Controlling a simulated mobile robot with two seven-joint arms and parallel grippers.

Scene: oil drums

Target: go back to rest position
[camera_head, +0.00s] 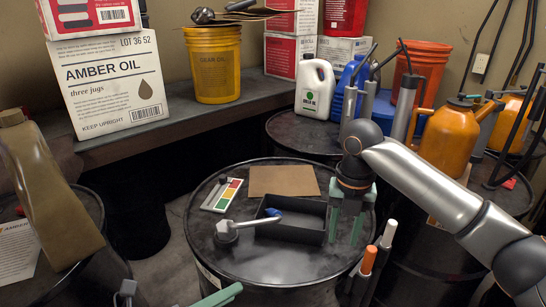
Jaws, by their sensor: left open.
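My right gripper (346,228) points down over the right part of the middle drum top (270,268), beside the right end of a black tray (305,212). Its two green fingers stand apart with nothing visible between them. Whether they touch the tray is unclear. My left gripper (218,296) shows only as a green finger at the bottom edge; the rest is out of frame.
A grey tool (228,232) with a blue-tipped end lies against the tray. A colour chart (222,194) and brown sheet (284,181) lie behind. Upright tubes (366,262) stand close right of the drum. An orange can (448,138) stands behind my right arm.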

